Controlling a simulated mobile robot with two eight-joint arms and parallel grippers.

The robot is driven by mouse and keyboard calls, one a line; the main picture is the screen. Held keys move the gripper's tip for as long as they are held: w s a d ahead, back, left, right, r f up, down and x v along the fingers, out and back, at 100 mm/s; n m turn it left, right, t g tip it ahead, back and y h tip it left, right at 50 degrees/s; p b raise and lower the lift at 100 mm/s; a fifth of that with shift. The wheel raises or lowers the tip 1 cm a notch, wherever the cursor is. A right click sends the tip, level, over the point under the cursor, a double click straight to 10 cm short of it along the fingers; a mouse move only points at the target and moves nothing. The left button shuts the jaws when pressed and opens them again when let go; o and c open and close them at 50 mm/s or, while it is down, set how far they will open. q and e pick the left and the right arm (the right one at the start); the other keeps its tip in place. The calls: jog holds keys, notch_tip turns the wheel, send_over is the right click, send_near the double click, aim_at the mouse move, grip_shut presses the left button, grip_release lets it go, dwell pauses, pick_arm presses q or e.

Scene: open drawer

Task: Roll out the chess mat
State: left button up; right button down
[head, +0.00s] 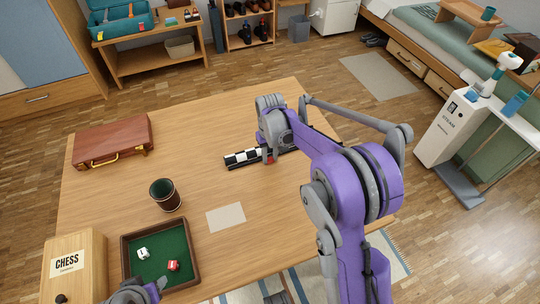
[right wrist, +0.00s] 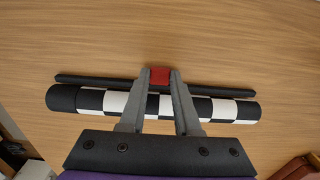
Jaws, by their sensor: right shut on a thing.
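The chess mat (head: 241,158) lies rolled up on the wooden table, a black and white checked roll. In the right wrist view the roll (right wrist: 88,100) runs across the picture, with a dark edge strip (right wrist: 98,79) alongside its far side. A red tab (right wrist: 159,76) sits at the middle of that strip. My right gripper (right wrist: 159,82) reaches over the roll, its fingers shut on the red tab from both sides. In the head view my right arm hides part of the roll. My left gripper (head: 135,292) shows only partly at the bottom edge; its jaws are unclear.
On the table are a brown case (head: 112,139), a dark cup (head: 166,195), a green dice tray (head: 127,246) with dice, a pale card (head: 226,217) and a wooden CHESS box (head: 90,250). The table is bare between the case and the roll.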

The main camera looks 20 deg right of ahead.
aim_at(306, 237)
pick_arm(q)
jog(key=shift+s+f+b, duration=0.1)
jog(key=shift+f+b, duration=0.25)
pick_arm(e)
jog(key=s, duration=1.3)
jog(key=shift+s+a, duration=0.3)
jog(key=shift+a, duration=0.1)
pick_arm(q)
jog(key=shift+r+p, duration=0.85)
pick_arm(e)
jog(key=s, duration=1.4)
jog(key=shift+s+a, duration=0.4)
jog(key=c, duration=0.6)
grip_release()
pick_arm(q)
jog(key=r+p, duration=0.3)
jog(key=shift+w+r, duration=0.2)
jog(key=shift+w, duration=0.2)
pick_arm(e)
notch_tip(306, 237, up, 11)
jog(key=shift+f, duration=0.1)
